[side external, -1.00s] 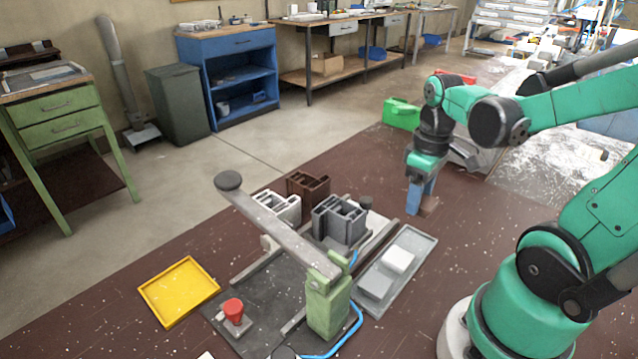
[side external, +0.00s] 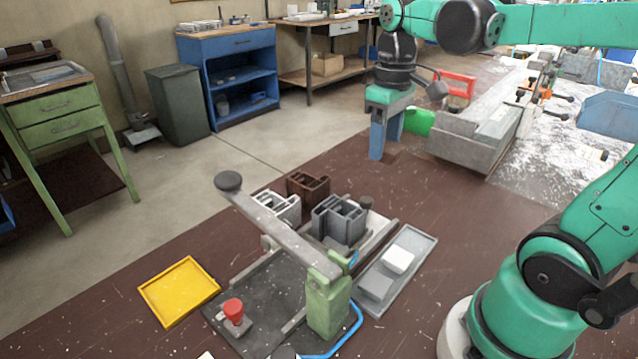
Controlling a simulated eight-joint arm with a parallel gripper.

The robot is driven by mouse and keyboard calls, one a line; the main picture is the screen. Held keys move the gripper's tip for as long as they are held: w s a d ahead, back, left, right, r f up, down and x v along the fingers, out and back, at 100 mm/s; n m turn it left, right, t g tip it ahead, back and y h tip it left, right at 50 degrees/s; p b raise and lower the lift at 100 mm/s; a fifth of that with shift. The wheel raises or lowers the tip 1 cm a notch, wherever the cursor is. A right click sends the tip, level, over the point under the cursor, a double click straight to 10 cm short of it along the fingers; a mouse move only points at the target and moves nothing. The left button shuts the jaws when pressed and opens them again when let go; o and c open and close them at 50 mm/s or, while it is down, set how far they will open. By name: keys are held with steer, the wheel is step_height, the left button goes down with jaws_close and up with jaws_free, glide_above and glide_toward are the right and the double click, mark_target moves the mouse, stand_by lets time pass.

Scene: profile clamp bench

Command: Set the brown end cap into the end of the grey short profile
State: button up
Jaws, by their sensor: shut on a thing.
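The grey short profile (side external: 340,222) stands upright in the clamp bench, its slotted open end facing up. My gripper (side external: 384,153) with blue fingers is up to the right of and behind the profile, pointing down. It is shut on a small brown piece that matches the brown end cap (side external: 391,155); only a little of it shows between the fingertips, and it blends with the brown bench top. The gripper and cap are well apart from the profile.
A white profile (side external: 281,207) and a brown profile (side external: 308,186) stand behind the grey one. A clamp lever (side external: 275,232) slants across in front. A grey tray (side external: 420,262) holds white and grey blocks. A yellow tray (side external: 180,291) and a red knob (side external: 233,311) lie left.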

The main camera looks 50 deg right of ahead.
steer(key=shift+w+a+f, duration=0.7)
steer(key=shift+a+f, duration=0.05)
steer(key=shift+f, duration=0.7)
steer(key=shift+w+a+f, duration=0.75)
steer(key=shift+a+f, duration=0.05)
steer(key=shift+f, duration=0.6)
steer(key=shift+w+a+f, duration=0.7)
steer(key=shift+a+f, duration=0.05)
steer(key=shift+f, duration=0.7)
steer(key=shift+f, duration=0.45)
steer(key=o, duration=1.5)
step_height(320, 180, up, 6)
